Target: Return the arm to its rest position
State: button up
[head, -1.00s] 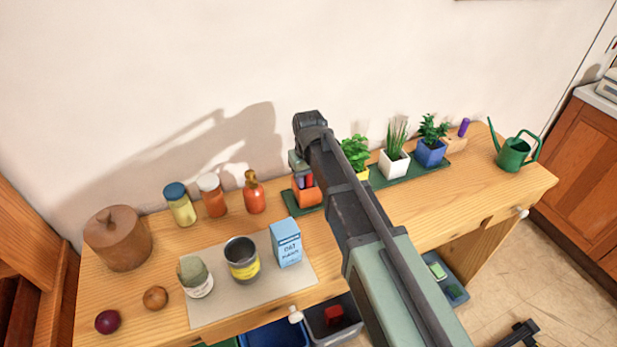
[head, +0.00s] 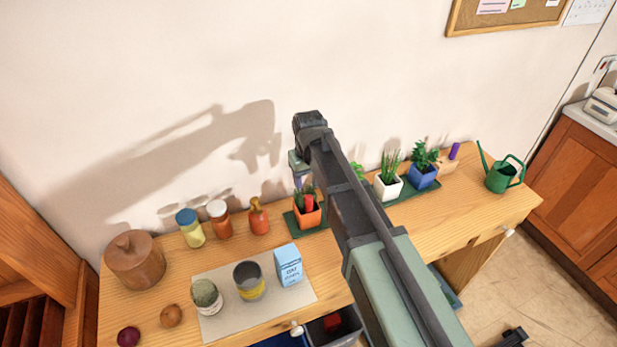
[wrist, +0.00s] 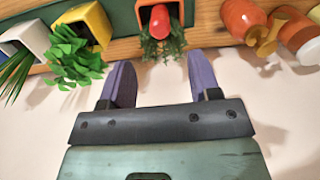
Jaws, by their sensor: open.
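My gripper (head: 298,180) is open and empty, with its two purple fingers apart. It sits above and just behind the orange pot (head: 308,214), close to the wall. In the wrist view the gripper (wrist: 160,62) shows bare wall between its fingers. The orange pot (wrist: 174,6) is beyond the fingertips there, with a red object (wrist: 160,20) and green leaves (wrist: 165,45) in it. My arm crosses the middle of the head view and hides part of the plant row.
The wooden bench (head: 420,238) carries a white pot (head: 388,188), a blue pot (head: 422,176), a watering can (head: 502,174), a wooden canister (head: 134,260) and several bottles. A tin (head: 250,283) and a blue carton (head: 288,265) stand on a pale mat (head: 222,325). The wall is close behind.

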dwell(0.5)
jog(key=s+d+f+m+b, duration=0.2)
jog(key=s+d+m, duration=0.3)
jog(key=s+d, duration=1.2)
jog(key=shift+s+d+f+b, duration=0.15)
jog(key=shift+d+f+b, duration=0.2)
jog(key=shift+d+b, duration=0.2)
